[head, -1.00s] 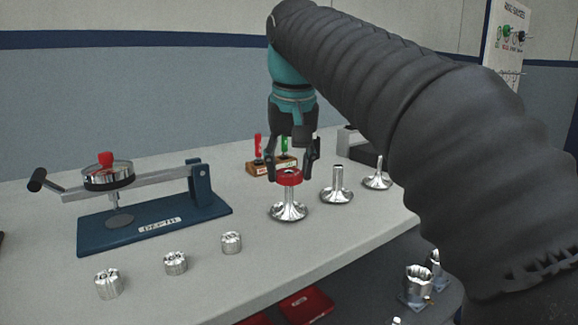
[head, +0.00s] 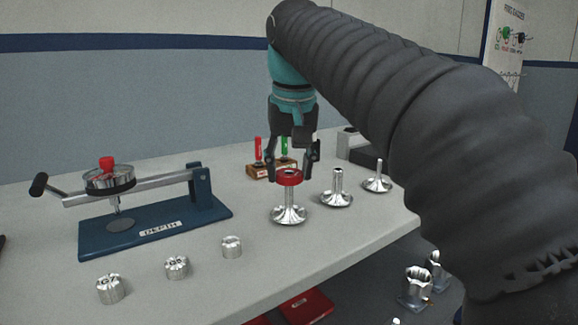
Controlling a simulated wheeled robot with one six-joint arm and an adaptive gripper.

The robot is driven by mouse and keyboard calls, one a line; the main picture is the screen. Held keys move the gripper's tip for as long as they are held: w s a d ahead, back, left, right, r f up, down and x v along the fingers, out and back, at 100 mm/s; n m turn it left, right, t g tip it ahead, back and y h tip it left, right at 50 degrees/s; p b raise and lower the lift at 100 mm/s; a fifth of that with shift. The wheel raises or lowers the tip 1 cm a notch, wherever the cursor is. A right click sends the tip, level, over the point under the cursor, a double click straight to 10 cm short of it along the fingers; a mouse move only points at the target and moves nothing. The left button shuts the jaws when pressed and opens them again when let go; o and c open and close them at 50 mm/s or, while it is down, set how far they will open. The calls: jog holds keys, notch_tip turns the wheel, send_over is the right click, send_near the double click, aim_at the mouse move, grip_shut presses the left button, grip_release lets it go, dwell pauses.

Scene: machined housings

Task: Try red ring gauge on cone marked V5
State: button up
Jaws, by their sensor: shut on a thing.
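The red ring gauge (head: 289,178) is at the top of the stem of the leftmost shiny flared cone (head: 289,214). My gripper (head: 293,170) points down and is shut on the ring, with a dark finger on either side. The ring looks level and well above the cone's wide base. I cannot tell whether it is around the stem or just over its tip. Two more cones stand to the right, a middle one (head: 337,198) and a far one (head: 377,184). No V5 mark can be read on any cone.
A blue depth gauge stand (head: 150,232) with a lever is on the left. Several small metal cylinders, including a front one (head: 110,289), line the bench's front. A wooden block (head: 262,172) with red and green handled gauges is behind my gripper. Red bins (head: 306,306) sit below the bench edge.

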jog(key=shift+r+p, duration=0.9)
jog(key=shift+r, duration=0.75)
notch_tip(320, 180, up, 5)
jog(key=shift+f, duration=0.1)
